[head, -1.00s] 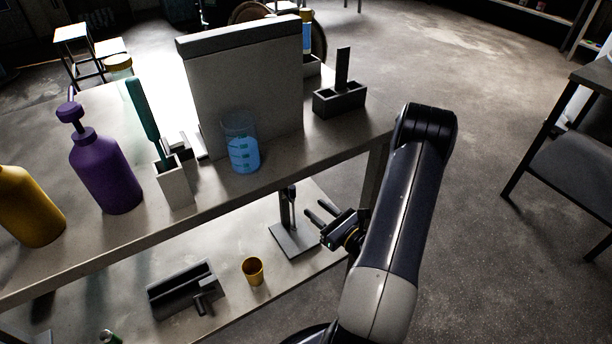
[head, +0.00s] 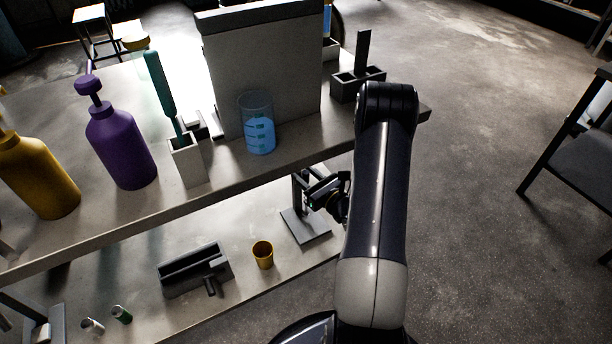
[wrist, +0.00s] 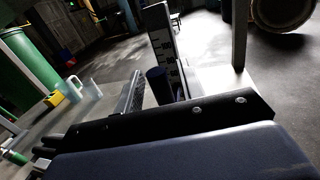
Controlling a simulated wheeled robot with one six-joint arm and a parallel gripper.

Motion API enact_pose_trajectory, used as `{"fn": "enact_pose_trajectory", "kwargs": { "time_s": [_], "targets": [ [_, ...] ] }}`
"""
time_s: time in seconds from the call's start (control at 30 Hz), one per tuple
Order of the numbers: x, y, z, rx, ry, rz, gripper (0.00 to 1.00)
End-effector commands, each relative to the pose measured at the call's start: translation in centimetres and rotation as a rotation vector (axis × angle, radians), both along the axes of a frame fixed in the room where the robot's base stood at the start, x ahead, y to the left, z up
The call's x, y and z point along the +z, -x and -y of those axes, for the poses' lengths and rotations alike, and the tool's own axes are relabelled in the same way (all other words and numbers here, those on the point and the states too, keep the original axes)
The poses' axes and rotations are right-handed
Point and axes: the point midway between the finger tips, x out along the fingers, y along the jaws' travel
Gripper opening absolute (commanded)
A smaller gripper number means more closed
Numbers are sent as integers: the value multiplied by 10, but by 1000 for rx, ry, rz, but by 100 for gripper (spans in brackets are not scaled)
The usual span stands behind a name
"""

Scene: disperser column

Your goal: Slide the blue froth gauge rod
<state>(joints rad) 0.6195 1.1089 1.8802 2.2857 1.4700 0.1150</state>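A stand with a flat grey base (head: 306,227) and a dark upright is on the lower shelf. In the wrist view its upright (wrist: 165,48) carries pale scale marks. A short dark blue cylinder (wrist: 157,84) beside the upright appears to be the gauge rod; it is partly hidden. My gripper (head: 311,184) is beside the upright, under the edge of the upper shelf. One ribbed finger (wrist: 131,94) shows left of the blue cylinder, with a gap between them. The other finger is not clear. The gripper looks open, with nothing seen in it.
The upper shelf (head: 230,172) overhangs the gripper. On it are a beaker of blue liquid (head: 260,136), a purple bottle (head: 120,147) and a yellow bottle (head: 38,178). A yellow cup (head: 263,255) and a grey block fixture (head: 195,270) are on the lower shelf.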

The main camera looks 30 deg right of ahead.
Motion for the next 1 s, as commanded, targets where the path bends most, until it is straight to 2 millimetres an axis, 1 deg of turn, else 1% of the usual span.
{"fn": "enact_pose_trajectory", "kwargs": {
  "time_s": [0.13, 0.57, 0.6, 0.9, 0.97, 1.0],
  "targets": [
    [0, 0, 0, 0, 0, 0, 36],
    [0, 0, 0, 0, 0, 0, 1],
    [0, 0, 0, 0, 0, 0, 0],
    [0, 0, 0, 0, 0, 0, 0],
    [3, 0, 0, 0, 0, 1, 0],
    [8, 0, 0, 0, 1, 1, 0]
  ]
}}
